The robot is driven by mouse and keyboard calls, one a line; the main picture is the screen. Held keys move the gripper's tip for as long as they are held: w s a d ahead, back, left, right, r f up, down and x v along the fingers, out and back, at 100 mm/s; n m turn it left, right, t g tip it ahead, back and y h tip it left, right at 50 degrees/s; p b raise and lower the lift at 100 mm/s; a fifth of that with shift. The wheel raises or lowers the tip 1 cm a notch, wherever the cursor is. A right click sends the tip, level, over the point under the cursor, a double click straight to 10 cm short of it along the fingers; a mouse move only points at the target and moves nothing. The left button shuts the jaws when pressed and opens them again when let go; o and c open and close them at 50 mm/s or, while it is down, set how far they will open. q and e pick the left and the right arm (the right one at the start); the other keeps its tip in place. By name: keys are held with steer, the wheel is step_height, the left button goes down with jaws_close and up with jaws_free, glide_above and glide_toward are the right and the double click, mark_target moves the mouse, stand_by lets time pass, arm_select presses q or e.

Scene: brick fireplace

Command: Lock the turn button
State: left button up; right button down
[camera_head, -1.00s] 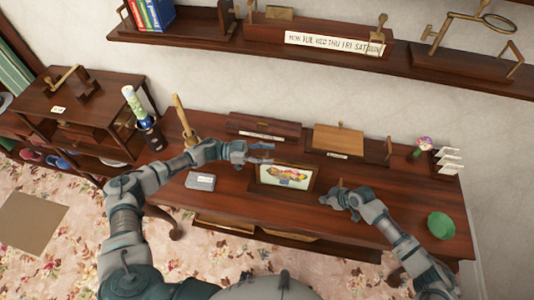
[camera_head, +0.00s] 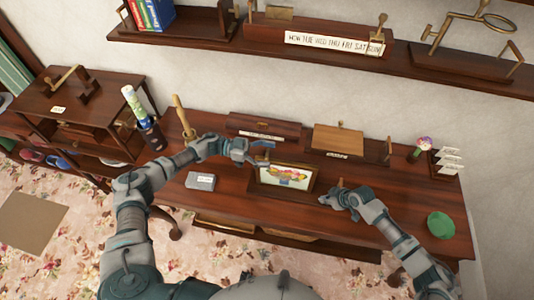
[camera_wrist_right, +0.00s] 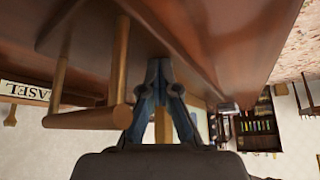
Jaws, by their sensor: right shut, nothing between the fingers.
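I cannot tell for sure which part is the turn button. A small tan piece (camera_head: 341,183) stands at the tip of my right gripper (camera_head: 334,196), just right of the framed picture (camera_head: 287,177) on the desk. In the right wrist view the right gripper (camera_wrist_right: 162,98) is shut, its fingers together beside a tan post (camera_wrist_right: 163,125); contact with the post is unclear. My left gripper (camera_head: 264,154) is open and empty at the upper left edge of the framed picture. Its fingers are spread over the desk.
A grey labelled box (camera_head: 201,181) lies left of the picture. A wooden box (camera_head: 264,127) and a slanted board (camera_head: 338,139) stand behind. A green disc (camera_head: 440,225) lies at the right.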

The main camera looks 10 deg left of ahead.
steer(key=shift+s+f, duration=0.2)
steer(key=shift+f, duration=0.05)
arm_select(q)
steer(key=a, duration=1.2)
arm_select(e)
steer(key=r+p, duration=0.6)
steer(key=shift+w+r, duration=0.2)
steer(key=shift+r, duration=0.05)
arm_select(q)
step_height(320, 180, up, 6)
steer(key=shift+f, duration=0.1)
